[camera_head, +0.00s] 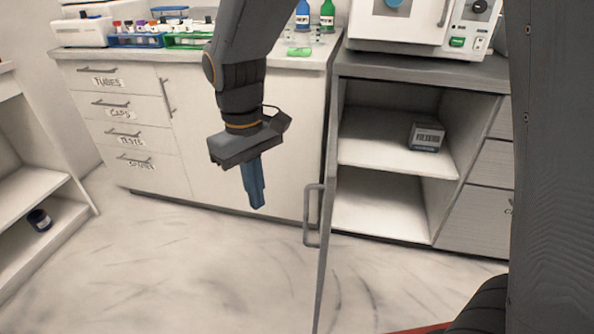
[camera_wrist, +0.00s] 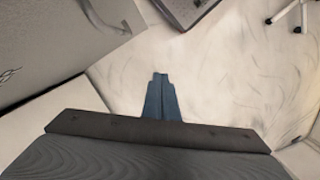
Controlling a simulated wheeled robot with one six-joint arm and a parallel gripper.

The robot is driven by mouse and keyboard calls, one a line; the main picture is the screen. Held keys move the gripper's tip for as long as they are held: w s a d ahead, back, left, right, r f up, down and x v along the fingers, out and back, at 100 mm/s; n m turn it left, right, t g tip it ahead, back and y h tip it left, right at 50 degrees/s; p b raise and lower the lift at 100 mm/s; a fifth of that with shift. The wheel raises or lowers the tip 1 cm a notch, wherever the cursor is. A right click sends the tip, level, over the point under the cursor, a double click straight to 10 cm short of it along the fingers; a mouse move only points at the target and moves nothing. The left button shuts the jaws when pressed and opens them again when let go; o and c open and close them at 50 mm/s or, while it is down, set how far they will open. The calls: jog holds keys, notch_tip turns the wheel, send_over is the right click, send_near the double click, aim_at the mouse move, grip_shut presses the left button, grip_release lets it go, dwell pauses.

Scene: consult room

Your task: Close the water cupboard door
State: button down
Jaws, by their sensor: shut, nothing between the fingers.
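The cupboard door (camera_head: 327,200) stands wide open and shows nearly edge-on in the head view, swung out toward me. Its grey bar handle (camera_head: 307,216) is on the left, outer face. The open cupboard (camera_head: 385,178) to its right shows two shelf levels, with a small dark labelled box (camera_head: 426,137) on the upper one. My gripper (camera_head: 257,206) points down, left of the door and handle, apart from both. Its blue fingers are shut and empty, also in the wrist view (camera_wrist: 160,76).
A drawer cabinet (camera_head: 125,120) with a worktop of bottles and racks stands behind my gripper. A white appliance (camera_head: 415,25) sits above the cupboard. An open shelf (camera_head: 35,185) is at far left. The marble-like floor (camera_head: 200,265) between is clear.

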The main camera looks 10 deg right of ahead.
jog(key=w+d+r+g+h+p, duration=0.1)
jog(key=w+d+r+p, duration=0.45)
jog(key=p, duration=1.15)
jog(key=s+d+f+p, duration=0.3)
jog(key=s+f, duration=0.1)
jog(key=f, duration=0.4)
jog(key=shift+f+n+p, duration=0.15)
jog(key=shift+n+p, duration=0.15)
jog(key=shift+n, duration=0.1)
jog(key=shift+h, duration=0.3)
